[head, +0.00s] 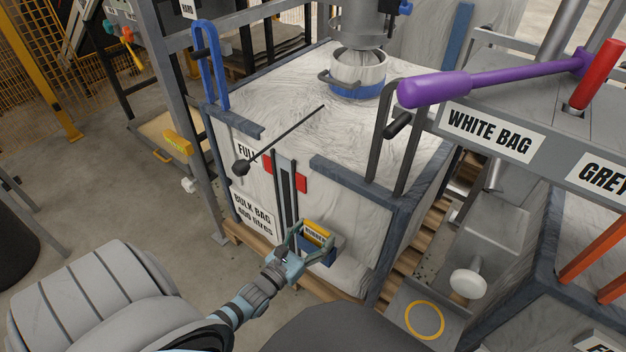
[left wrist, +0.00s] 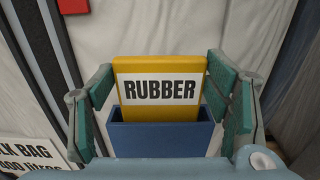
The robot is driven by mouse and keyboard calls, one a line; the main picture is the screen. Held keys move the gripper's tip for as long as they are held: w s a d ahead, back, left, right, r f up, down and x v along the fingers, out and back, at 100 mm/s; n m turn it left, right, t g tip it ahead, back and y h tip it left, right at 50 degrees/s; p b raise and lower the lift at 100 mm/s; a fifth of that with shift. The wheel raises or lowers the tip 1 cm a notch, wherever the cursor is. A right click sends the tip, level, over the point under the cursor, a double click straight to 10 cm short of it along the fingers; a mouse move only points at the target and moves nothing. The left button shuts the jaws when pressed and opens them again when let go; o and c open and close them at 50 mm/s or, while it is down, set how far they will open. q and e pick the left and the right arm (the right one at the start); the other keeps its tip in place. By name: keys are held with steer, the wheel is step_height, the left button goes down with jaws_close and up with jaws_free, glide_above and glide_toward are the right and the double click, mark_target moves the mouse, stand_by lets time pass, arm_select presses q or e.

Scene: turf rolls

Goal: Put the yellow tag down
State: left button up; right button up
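The yellow tag (head: 317,233), lettered RUBBER, stands upright in a blue pocket (head: 320,257) low on the front of the white bulk bag. In the left wrist view the tag (left wrist: 160,78) rises out of the blue pocket (left wrist: 160,138), which hides its lower part. My left gripper (head: 313,240) is open, with one finger on each side of the tag. My right gripper is not in view.
A thin dark rod with a knob (head: 241,168) juts out above the pocket. A purple lever (head: 490,82) and a sign rail stand at the right. Floor at left is partly clear.

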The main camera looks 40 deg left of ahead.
arm_select(q)
steer(key=o, duration=0.3)
steer(key=shift+r+p, duration=0.3)
steer(key=shift+r, duration=0.1)
steer(key=shift+s+d+f+p, duration=0.15)
steer(key=shift+s+p, duration=0.8)
steer(key=shift+s, duration=2.05)
steer(key=shift+s+a+f+p, duration=0.1)
steer(key=shift+s+p, duration=0.85)
steer(key=shift+s, duration=2.05)
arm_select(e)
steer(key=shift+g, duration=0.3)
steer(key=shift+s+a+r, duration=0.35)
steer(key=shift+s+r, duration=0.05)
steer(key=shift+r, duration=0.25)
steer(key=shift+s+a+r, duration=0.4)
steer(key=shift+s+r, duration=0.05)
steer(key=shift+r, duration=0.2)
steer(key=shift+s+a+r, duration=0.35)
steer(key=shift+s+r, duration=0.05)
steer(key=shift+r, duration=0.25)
